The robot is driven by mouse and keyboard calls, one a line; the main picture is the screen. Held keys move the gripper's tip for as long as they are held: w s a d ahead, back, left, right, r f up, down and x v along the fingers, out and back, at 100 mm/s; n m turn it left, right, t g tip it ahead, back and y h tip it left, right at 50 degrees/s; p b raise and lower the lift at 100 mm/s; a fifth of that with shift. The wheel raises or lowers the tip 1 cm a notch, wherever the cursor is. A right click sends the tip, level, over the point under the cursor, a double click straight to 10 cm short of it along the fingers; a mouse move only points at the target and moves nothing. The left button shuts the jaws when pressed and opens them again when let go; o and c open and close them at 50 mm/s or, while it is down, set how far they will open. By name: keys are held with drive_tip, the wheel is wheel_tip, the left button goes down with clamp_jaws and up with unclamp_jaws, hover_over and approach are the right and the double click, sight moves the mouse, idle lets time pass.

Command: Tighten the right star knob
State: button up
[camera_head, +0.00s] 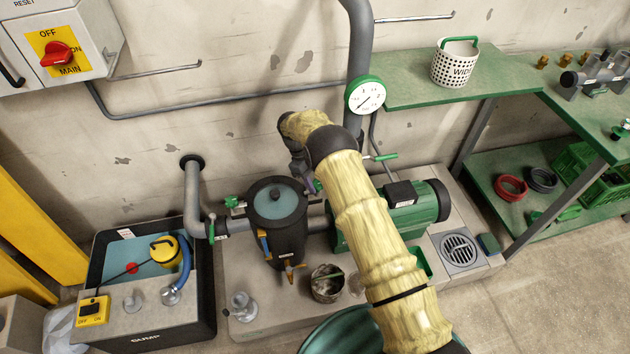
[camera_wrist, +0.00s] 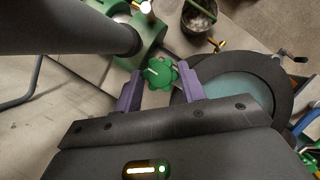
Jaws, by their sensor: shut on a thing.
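The right star knob (camera_wrist: 159,76) is green with a lobed rim and a pale line on its face. In the wrist view it sits between the two purple fingers of my gripper (camera_wrist: 160,71), which is shut on it. In the head view my gripper (camera_head: 306,184) is beside the dark strainer pot (camera_head: 277,222), on its right. My arm hides most of the knob there. The pot has a teal top with a dark rim, and its rim also shows at the right of the wrist view (camera_wrist: 282,75).
A grey vertical pipe (camera_head: 361,45) with a round gauge (camera_head: 366,96) rises behind my arm. A green pump motor (camera_head: 420,205) stands to the right. A small bucket (camera_head: 327,284) sits in front. The sump tank (camera_head: 150,315) is at left, green shelving (camera_head: 465,78) at right.

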drive_tip(key=o, duration=0.8)
drive_tip(key=shift+c, duration=0.2)
drive_tip(key=shift+r, duration=0.1)
